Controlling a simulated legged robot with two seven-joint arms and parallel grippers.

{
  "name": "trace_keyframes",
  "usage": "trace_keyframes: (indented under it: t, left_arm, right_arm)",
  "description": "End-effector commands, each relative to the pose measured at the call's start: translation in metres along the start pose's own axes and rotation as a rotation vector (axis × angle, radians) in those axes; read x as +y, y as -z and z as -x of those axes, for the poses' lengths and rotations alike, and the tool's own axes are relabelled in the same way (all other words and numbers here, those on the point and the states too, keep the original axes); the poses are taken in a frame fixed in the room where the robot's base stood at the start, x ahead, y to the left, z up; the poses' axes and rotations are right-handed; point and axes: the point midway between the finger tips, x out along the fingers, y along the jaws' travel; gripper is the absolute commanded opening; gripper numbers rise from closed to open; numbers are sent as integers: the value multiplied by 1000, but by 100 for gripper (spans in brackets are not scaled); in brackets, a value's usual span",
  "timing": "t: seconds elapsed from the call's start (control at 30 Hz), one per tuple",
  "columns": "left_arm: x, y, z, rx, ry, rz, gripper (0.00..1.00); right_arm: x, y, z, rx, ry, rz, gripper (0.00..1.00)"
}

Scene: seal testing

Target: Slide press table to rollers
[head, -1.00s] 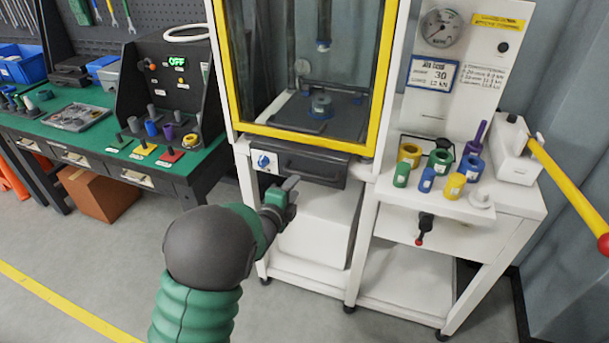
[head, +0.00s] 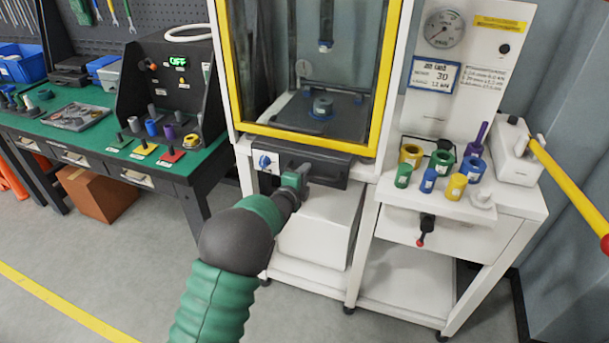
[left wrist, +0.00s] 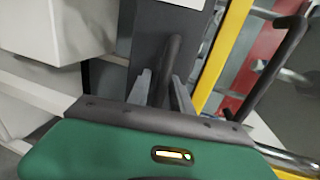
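The press (head: 384,60) is a white cabinet with a yellow-edged front guard. Behind the guard, the dark press table (head: 345,118) carries a grey cylinder with a blue base (head: 322,107). Below the guard is a dark front panel (head: 335,164), with its handle mostly hidden by my left gripper (head: 298,176). In the left wrist view, the dark handle bar (left wrist: 170,62) stands between the two grey fingers of my left gripper (left wrist: 162,92). The fingers are apart and do not look closed on it. My right gripper is not in view.
A blue knob (head: 265,162) sits left of the handle. At right, a white side table (head: 520,200) holds several coloured rings and cylinders (head: 455,186). A yellow bar with a red end (head: 570,189) juts out at right. A green bench (head: 60,125) stands left; the floor in front is clear.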

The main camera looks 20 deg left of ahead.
Motion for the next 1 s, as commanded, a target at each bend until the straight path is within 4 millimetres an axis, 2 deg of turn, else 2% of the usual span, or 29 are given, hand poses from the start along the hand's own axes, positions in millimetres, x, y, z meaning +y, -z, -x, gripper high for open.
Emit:
trace_keyframes:
  t: [0.03, 0.17, 0.2, 1.0]
  left_arm:
    - [0, 0, 0, 0, 0, 0, 18]
    - [0, 0, 0, 1, -1, 0, 1]
    - [0, 1, 0, 1, -1, 0, 0]
    - [3, 1, 0, 2, -6, 0, 0]
  right_arm:
    - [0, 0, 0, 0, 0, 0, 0]
    - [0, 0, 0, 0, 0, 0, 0]
    - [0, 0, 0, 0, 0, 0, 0]
    - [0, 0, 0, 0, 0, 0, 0]
